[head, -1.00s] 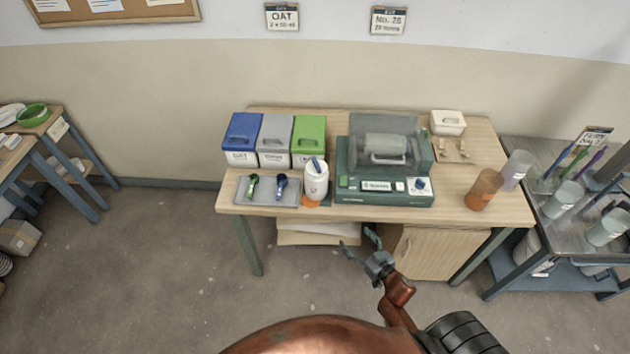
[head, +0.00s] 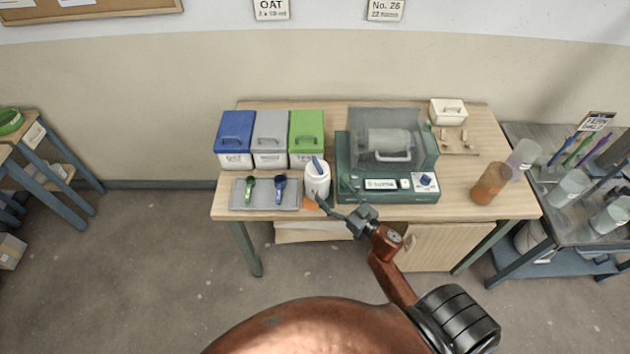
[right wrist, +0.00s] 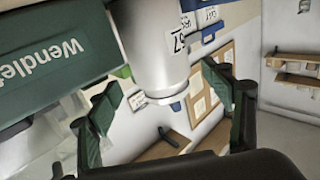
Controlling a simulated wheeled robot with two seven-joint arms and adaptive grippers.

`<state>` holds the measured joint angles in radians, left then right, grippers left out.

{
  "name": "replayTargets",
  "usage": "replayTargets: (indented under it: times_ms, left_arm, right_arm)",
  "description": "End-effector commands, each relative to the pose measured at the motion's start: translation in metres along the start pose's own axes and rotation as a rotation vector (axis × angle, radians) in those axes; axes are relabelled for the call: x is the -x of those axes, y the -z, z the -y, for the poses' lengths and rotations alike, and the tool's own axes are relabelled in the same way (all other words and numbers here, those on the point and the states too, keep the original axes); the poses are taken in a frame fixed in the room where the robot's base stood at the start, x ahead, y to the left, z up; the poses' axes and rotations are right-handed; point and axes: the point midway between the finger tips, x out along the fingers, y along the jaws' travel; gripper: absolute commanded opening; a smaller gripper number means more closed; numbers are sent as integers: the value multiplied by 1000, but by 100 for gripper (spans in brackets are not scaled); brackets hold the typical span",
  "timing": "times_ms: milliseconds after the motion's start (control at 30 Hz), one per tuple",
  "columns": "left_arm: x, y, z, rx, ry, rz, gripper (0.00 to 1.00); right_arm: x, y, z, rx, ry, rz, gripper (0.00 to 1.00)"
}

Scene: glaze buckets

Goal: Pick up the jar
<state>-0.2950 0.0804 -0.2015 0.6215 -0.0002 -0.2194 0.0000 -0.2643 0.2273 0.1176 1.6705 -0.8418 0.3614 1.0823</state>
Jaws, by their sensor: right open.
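The white jar (head: 316,186) stands upright near the front edge of the wooden table, left of the green machine, with a blue piece on its top. My right gripper (head: 335,196) is open and reaches in from the lower right, overlapping the jar's lower right side in the head view. In the right wrist view the pale jar (right wrist: 155,45) with a dark printed mark shows large between the two spread fingers of the gripper (right wrist: 165,92). I cannot tell whether a finger touches it. My left gripper is not in view.
The green machine (head: 385,185) with a clear cover stands close to the jar's right. A grey tray (head: 265,203) with two tools lies to its left. Blue (head: 236,132), grey (head: 271,132) and green (head: 306,132) bins stand behind. An orange bottle (head: 490,184) stands far right.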

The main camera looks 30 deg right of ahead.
Motion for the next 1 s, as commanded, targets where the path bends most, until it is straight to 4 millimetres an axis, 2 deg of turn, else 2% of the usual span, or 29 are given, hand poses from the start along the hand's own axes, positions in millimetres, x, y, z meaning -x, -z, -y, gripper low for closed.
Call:
replayTargets:
  times_ms: [33, 100, 200, 367, 500, 633, 767, 967, 1000]
  left_arm:
    - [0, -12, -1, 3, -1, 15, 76]
    - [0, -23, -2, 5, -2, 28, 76]
    - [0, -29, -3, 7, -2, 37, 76]
    - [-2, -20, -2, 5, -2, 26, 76]
    - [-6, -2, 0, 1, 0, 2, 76]
    - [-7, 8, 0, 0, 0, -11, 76]
    - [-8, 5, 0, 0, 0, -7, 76]
    - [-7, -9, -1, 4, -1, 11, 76]
    - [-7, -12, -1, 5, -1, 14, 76]
  right_arm:
    - [-8, 0, -2, 1, -3, -1, 74]
    - [-16, -1, -3, -1, -6, 0, 74]
    - [-25, -1, -3, 0, -8, 1, 74]
    - [-36, -2, -2, -1, -7, 0, 74]
    - [-58, -5, 1, -1, -5, 0, 74]
    - [-75, -5, 2, 0, -4, 0, 74]
    - [-81, -5, 1, -1, -4, 2, 74]
    - [-82, -5, 2, 0, -4, 2, 74]
    - [-82, -5, 2, 0, -4, 2, 71]
